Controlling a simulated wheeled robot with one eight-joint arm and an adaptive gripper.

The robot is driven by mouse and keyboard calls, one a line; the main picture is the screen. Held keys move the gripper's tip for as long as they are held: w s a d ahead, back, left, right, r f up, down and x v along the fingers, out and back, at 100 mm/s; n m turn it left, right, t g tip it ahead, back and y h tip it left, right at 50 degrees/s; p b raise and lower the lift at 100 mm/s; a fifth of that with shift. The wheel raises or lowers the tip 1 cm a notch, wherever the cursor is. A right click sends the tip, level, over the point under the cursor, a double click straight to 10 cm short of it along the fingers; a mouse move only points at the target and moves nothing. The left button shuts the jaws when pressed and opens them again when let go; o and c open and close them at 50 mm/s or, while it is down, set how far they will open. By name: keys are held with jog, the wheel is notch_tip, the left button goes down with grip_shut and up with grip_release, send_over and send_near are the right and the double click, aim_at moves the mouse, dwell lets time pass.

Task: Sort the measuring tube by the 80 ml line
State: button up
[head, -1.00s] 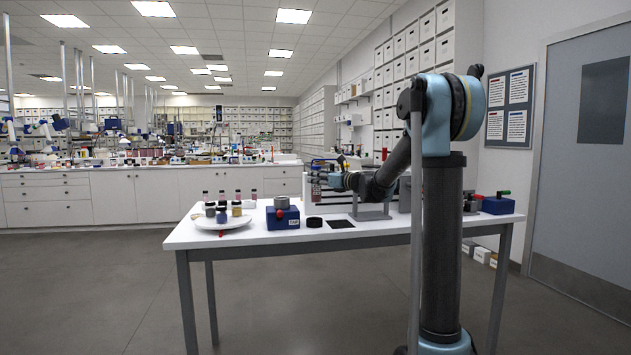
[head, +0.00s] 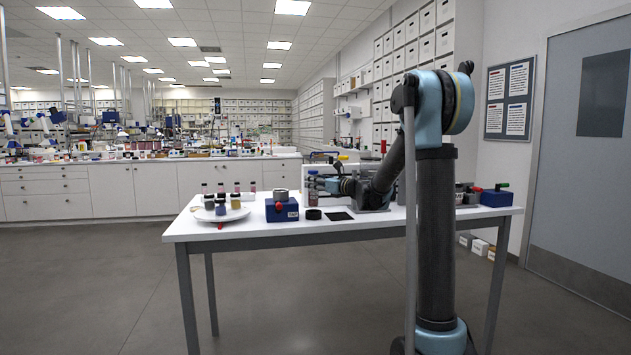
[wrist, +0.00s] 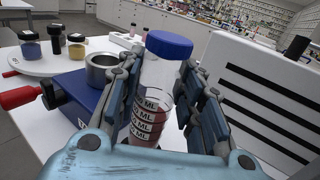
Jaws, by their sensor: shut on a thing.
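The measuring tube (wrist: 160,85) has a blue cap, a clear body with black ML lines and reddish contents in its lower part. In the wrist view it stands roughly upright, slightly tilted, between the fingers of my gripper (wrist: 163,72), which is shut on it. The exact fill height against the 80 ml line is too small to read. The tube's bottom is hidden by my gripper. In the head view my gripper (head: 322,184) is over the table's back part, by a white panel with black slots (wrist: 265,90).
A blue box (head: 282,211) with a metal ring on top and a red handle stands left of my gripper. A black ring (head: 313,214) and a black square (head: 340,216) lie nearby. A white plate (head: 222,217) with jars is at left. Another blue box (head: 496,197) is at right.

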aim_at(317, 192)
jog(key=shift+f, duration=0.5)
jog(key=shift+f, duration=1.7)
dwell(1.5)
jog(key=o, duration=1.2)
jog(key=shift+d, duration=0.1)
jog(key=shift+s, duration=0.1)
jog(key=v, duration=1.2)
jog(key=shift+f, duration=0.1)
